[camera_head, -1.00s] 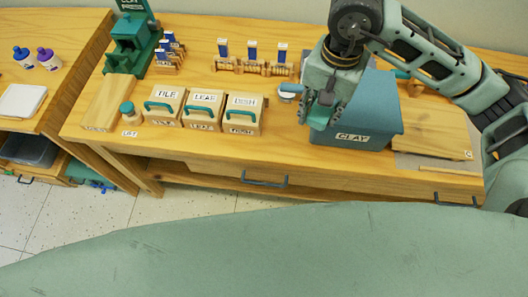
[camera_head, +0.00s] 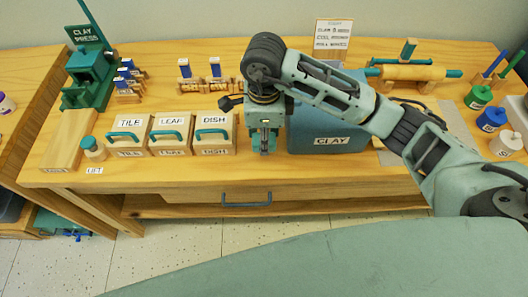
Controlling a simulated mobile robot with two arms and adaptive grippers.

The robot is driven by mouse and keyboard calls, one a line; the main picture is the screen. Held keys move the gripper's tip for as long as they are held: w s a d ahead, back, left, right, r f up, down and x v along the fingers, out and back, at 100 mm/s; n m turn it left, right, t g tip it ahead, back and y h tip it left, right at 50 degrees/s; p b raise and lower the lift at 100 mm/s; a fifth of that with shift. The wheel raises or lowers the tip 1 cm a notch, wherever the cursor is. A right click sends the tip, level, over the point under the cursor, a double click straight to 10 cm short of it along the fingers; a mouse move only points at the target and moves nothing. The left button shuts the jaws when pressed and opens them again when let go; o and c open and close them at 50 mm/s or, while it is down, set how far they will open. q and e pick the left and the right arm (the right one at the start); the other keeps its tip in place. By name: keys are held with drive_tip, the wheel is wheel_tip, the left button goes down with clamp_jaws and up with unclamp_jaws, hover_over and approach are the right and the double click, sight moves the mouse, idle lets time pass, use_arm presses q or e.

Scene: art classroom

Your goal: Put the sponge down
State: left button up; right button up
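My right gripper (camera_head: 265,141) points down in the gap between the DISH box (camera_head: 216,133) and the blue-green CLAY bin (camera_head: 350,136). Its fingers are close together and small in the view. I cannot tell whether they are shut on anything. I cannot make out a sponge; if there is one at the fingertips, the gripper hides it. My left gripper is not in view.
The LEAF box (camera_head: 171,136) and TILE box (camera_head: 128,138) stand in a row left of the DISH box. A green clay press (camera_head: 90,70) stands at back left. A rolling pin (camera_head: 412,73) and paint pots (camera_head: 478,97) are at right. The table's front strip is clear.

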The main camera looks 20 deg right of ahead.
sight(264, 158)
wheel_tip(264, 158, down, 6)
drive_tip(key=shift+p, duration=0.4)
drive_tip(key=shift+f, duration=0.25)
drive_tip(key=o, duration=0.6)
drive_tip(key=shift+f+b, duration=0.1)
drive_tip(key=shift+b, duration=0.2)
drive_tip(key=o, duration=0.5)
drive_tip(key=shift+r+p, duration=0.3)
drive_tip(key=shift+p, duration=0.05)
drive_tip(key=shift+w+r, duration=0.1)
drive_tip(key=shift+r, duration=0.25)
wheel_tip(264, 158, up, 11)
drive_tip(key=shift+r+b, duration=0.1)
drive_tip(key=shift+b, duration=0.85)
